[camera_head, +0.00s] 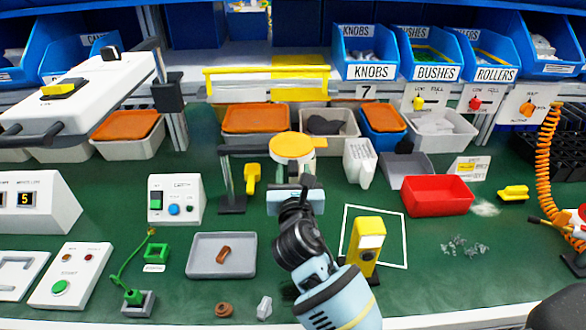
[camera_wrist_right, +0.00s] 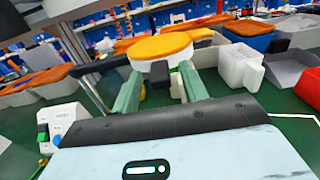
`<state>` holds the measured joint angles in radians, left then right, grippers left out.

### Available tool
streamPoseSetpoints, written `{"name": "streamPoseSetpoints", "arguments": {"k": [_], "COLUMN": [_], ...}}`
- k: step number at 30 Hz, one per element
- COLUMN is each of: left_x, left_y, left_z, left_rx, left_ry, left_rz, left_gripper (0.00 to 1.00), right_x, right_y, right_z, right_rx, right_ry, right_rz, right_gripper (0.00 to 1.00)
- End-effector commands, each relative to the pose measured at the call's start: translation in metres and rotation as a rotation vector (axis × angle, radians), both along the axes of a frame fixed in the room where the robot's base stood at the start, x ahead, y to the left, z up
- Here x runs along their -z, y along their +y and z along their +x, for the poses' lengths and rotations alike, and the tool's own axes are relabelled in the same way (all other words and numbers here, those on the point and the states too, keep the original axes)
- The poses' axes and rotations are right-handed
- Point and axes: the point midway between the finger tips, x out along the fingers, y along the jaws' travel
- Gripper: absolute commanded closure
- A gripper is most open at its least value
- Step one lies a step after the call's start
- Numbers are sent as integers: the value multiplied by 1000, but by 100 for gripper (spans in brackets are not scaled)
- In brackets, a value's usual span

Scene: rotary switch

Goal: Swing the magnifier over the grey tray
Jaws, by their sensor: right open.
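The magnifier (camera_head: 298,147) shows as a round head with an orange-yellow top and pale rim, beside a dark post (camera_head: 228,178) on a black base. The grey tray (camera_head: 222,258) lies to the front left of the magnifier, with a small brown piece (camera_head: 223,254) in it. My right gripper (camera_head: 297,178) is open, just in front of the magnifier head. In the right wrist view its two green fingers (camera_wrist_right: 160,80) stand apart, pointing at the magnifier head (camera_wrist_right: 160,46); a dark part shows between them. Whether they touch it I cannot tell. My left gripper is out of view.
A white switch box (camera_head: 176,199) and a yellow upright part (camera_head: 251,178) stand left of my right arm. A yellow device (camera_head: 367,245) stands close to its right. A red bin (camera_head: 437,195) sits further right. Bins line the back.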

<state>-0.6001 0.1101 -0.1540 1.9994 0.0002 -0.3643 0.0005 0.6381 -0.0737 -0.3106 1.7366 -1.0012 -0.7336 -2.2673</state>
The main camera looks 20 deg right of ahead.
Motion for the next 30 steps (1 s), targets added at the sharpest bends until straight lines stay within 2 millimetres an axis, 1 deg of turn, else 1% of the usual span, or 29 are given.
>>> {"name": "streamPoseSetpoints", "arguments": {"k": [3,6,15,17,25,26,30], "left_x": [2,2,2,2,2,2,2], "left_y": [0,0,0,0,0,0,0], "left_z": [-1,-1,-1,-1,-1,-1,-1], "left_rx": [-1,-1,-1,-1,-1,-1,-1], "left_ry": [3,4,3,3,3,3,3], "left_rz": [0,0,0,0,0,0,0], "left_gripper": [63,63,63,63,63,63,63], "right_x": [1,1,0,0,0,0,0], "right_y": [-3,-5,-5,-5,-6,-6,-6], "right_z": [12,18,20,20,20,20,20], "right_rx": [-1,-1,-1,-1,-1,-1,0], "right_ry": [1,1,1,1,1,0,0], "right_rz": [1,1,1,1,1,1,1], "right_gripper": [56,56,56,63,98,100,100]}}
